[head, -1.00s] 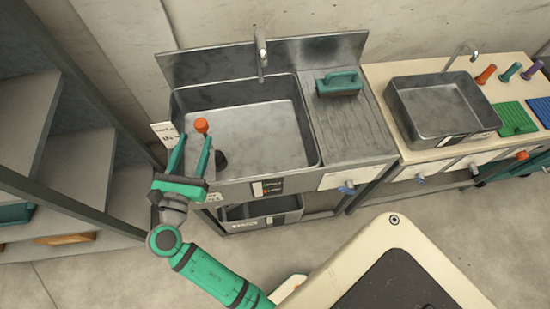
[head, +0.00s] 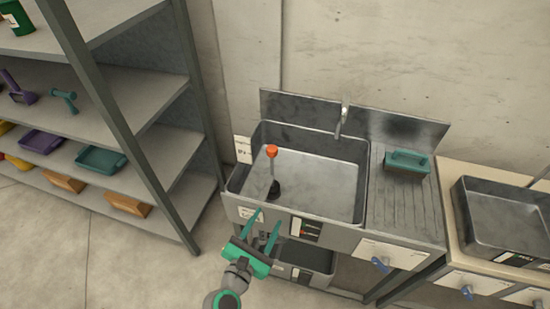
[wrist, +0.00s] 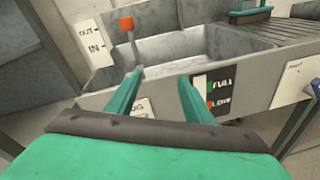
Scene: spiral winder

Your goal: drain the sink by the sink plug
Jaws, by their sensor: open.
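The metal sink (head: 330,175) stands against the wall. The sink plug (head: 272,153) has an orange knob on a thin upright rod with a dark base in the left part of the basin. In the wrist view the orange knob (wrist: 126,23) rises above the sink's front rim, beyond my left finger. My gripper (head: 268,222) is open and empty in front of the sink's front panel, apart from the plug and nearer to me. The wrist view shows its two green fingers (wrist: 155,92) spread. The plug's base is hidden there.
A FULL/LOW gauge (head: 306,230) is on the front panel. A teal-handled block (head: 408,163) sits on the drainboard. A shelf rack (head: 150,130) stands at left, a second basin (head: 505,220) at right. A faucet (head: 342,120) hangs over the sink's back.

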